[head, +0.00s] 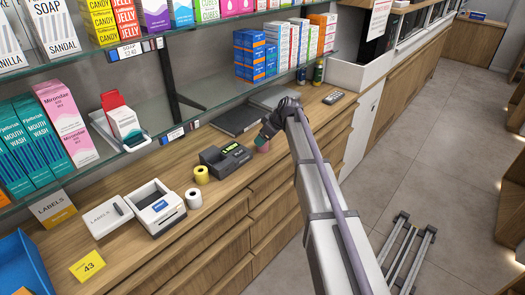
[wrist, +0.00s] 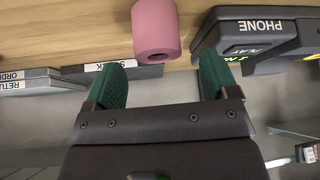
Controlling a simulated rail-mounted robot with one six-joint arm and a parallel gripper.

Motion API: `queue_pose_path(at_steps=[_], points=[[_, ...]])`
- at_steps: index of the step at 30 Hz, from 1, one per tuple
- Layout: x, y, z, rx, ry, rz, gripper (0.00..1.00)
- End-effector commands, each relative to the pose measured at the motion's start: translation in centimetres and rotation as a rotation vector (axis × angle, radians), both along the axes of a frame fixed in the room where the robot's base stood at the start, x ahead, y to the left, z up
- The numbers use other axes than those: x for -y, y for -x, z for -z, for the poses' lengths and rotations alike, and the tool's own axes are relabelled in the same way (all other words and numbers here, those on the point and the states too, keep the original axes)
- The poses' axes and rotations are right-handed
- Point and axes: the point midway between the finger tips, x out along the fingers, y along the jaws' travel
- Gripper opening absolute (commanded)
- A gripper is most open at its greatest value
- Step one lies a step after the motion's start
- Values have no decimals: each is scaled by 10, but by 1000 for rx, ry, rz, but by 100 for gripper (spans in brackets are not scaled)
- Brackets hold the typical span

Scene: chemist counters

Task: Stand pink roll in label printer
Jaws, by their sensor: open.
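The pink roll (wrist: 157,32) stands on the wooden counter in the wrist view, with its round end and core hole showing. In the head view the pink roll (head: 262,146) is partly hidden by my gripper (head: 268,139). In the wrist view my gripper (wrist: 165,82) has its green fingers apart, with the pink roll just beyond the tips and roughly between their lines. Nothing is between the fingers. The label printer (head: 158,207), a white box with an open well and a blue label, stands on the counter at the left in the head view.
A yellow roll (head: 201,174) and a white roll (head: 194,198) stand between the printer and a dark phone terminal (head: 226,158). The terminal (wrist: 255,32) is close beside the pink roll. A glass shelf (head: 215,95) with boxes overhangs the counter's back.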

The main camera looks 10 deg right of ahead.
Motion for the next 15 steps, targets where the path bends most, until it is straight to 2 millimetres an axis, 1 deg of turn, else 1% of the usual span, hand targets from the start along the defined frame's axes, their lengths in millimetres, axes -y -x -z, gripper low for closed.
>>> queue_pose_path(at_steps=[2,6,8,10,15], points=[[-2,-3,11,0,0,0,80],[-9,-12,39,0,0,0,80],[-14,-15,46,0,0,-1,80],[-17,-17,48,0,1,-1,80],[-17,-17,43,-1,1,0,80]])
